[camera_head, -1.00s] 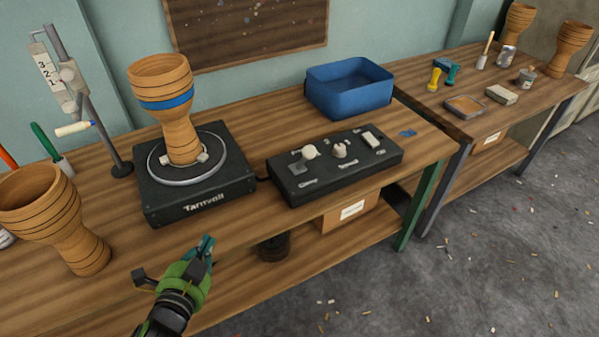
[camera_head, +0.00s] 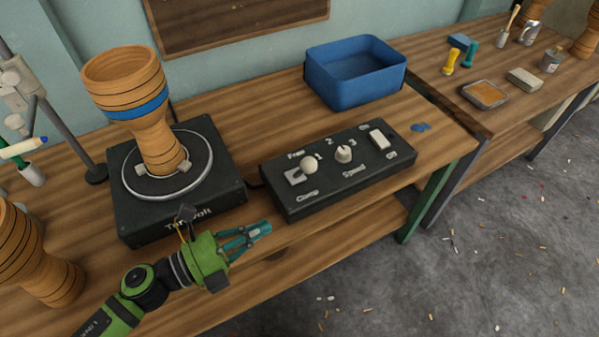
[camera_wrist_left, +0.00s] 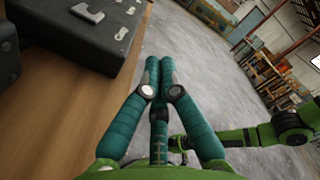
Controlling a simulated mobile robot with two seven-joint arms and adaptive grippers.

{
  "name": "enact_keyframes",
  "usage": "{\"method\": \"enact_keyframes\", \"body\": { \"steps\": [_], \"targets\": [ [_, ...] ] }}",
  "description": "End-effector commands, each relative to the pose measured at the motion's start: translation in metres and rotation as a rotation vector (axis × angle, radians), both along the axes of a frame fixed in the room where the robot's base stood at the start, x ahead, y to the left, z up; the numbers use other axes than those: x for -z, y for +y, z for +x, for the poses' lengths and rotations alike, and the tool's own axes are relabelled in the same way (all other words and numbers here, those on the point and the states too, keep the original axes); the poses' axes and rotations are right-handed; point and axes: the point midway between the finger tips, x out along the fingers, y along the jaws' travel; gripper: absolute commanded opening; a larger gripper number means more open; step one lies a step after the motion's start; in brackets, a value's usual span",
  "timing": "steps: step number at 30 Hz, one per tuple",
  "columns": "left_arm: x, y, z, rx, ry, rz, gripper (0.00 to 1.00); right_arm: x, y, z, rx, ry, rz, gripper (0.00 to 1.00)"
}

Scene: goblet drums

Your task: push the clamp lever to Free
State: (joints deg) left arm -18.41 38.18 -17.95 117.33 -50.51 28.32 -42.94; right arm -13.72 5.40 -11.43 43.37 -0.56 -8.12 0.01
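The clamp lever (camera_head: 308,165) is a pale round knob over a light slot on the black control box (camera_head: 345,182). "Free" is printed on its far side and "Clamp" on its near side. I cannot tell exactly which way it leans. My left gripper (camera_head: 260,230) is in front of the box's near left corner, apart from the lever, its fingers pointing right. In the left wrist view its teal fingers (camera_wrist_left: 160,65) lie together with nothing between them. Part of the box (camera_wrist_left: 85,25) shows there at upper left. My right gripper is not seen.
A goblet drum (camera_head: 150,110) with a blue band stands on the black turntable unit (camera_head: 125,210) left of the box. Another drum (camera_head: 40,260) stands at lower left. A blue bin (camera_head: 355,85) is behind the box. A speed knob (camera_head: 344,154) and switch (camera_head: 380,138) are beside the lever.

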Motion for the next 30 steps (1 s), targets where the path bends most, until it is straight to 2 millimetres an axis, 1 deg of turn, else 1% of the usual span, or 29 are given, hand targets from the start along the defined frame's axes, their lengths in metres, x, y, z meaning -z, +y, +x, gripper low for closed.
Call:
{"method": "enact_keyframes", "body": {
  "steps": [8,11,13,17,24,26,27,30],
  "targets": [
    [-0.001,-0.001,0.001,-0.001,0.000,-0.002,0.00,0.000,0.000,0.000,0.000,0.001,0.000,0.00],
    [-0.002,-0.007,0.005,-0.001,0.000,-0.005,0.00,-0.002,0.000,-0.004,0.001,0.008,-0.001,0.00],
    [-0.003,-0.014,0.010,-0.002,-0.002,-0.004,0.00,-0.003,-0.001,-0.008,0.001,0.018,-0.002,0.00],
    [-0.006,-0.035,0.024,-0.002,-0.001,-0.006,0.00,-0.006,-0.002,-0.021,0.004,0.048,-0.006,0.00],
    [-0.006,-0.079,0.052,-0.003,-0.002,-0.005,0.00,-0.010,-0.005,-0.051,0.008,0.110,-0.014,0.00],
    [-0.007,-0.088,0.058,-0.001,-0.001,-0.004,0.00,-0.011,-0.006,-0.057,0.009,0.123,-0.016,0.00],
    [-0.011,-0.082,0.065,-0.005,-0.004,0.001,0.00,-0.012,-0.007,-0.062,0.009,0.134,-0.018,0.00],
    [-0.017,-0.078,0.076,-0.003,-0.002,-0.001,0.00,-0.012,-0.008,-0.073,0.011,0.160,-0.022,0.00]
  ]
}}
